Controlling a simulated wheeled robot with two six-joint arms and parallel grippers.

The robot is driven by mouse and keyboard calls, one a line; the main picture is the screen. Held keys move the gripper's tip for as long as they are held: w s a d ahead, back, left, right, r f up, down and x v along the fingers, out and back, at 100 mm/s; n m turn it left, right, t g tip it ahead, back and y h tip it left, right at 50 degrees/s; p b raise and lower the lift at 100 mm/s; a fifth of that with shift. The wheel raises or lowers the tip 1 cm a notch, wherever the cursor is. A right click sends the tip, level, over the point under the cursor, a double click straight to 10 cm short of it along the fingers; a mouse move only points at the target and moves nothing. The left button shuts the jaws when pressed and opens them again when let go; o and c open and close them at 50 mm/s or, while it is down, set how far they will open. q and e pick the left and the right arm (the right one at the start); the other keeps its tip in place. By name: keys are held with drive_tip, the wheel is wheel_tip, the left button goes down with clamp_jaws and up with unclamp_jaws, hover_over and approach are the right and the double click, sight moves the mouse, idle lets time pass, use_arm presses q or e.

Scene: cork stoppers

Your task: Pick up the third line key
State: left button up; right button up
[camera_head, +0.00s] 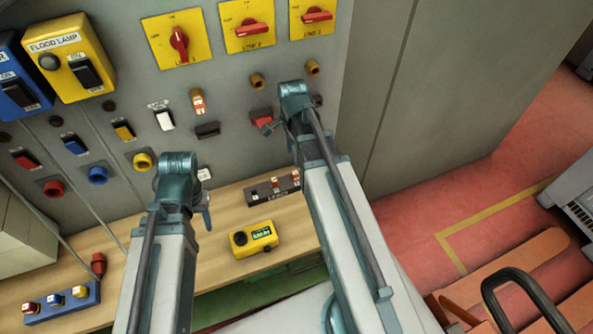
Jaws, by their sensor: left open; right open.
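A dark key holder (258,198) lies on the wooden bench and carries small red-and-white keys (275,183) at its right part. Its lettering is too small to read. Another red-and-white key (198,103) sits in the grey panel below the left yellow switch plate. Brass-coloured key sockets (257,81) and (312,67) show below the other two plates. My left gripper (195,202) is open above the bench, left of the holder and apart from it. My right gripper (284,122) is open in front of the panel, above the holder; its arm partly hides the panel.
Yellow plates with red rotary switches (180,42) line the top of the panel. A yellow meter (254,239) lies on the bench, right of my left arm. A blue block with several plugs (62,306) lies at bottom left. Red floor (430,215) is at right.

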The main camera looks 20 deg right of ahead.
sight(295, 173)
use_arm(q)
drive_tip(key=shift+w+d, duration=0.25)
drive_tip(key=shift+d, duration=0.05)
use_arm(e)
drive_tip(key=shift+w+d, duration=0.4)
drive_tip(key=shift+d, duration=0.15)
wheel_tip(295, 173, down, 8)
drive_tip(key=b, duration=0.8)
drive_tip(key=shift+f+b, duration=0.25)
drive_tip(key=shift+b, duration=0.05)
use_arm(q)
wheel_tip(295, 173, down, 8)
drive_tip(key=shift+f, duration=0.2)
drive_tip(key=shift+f, duration=0.1)
wheel_tip(295, 173, down, 5)
drive_tip(key=b, duration=0.5)
drive_tip(key=shift+f, duration=0.1)
use_arm(e)
drive_tip(key=f, duration=0.5)
drive_tip(key=shift+w+f, duration=0.1)
drive_tip(key=shift+w, duration=0.15)
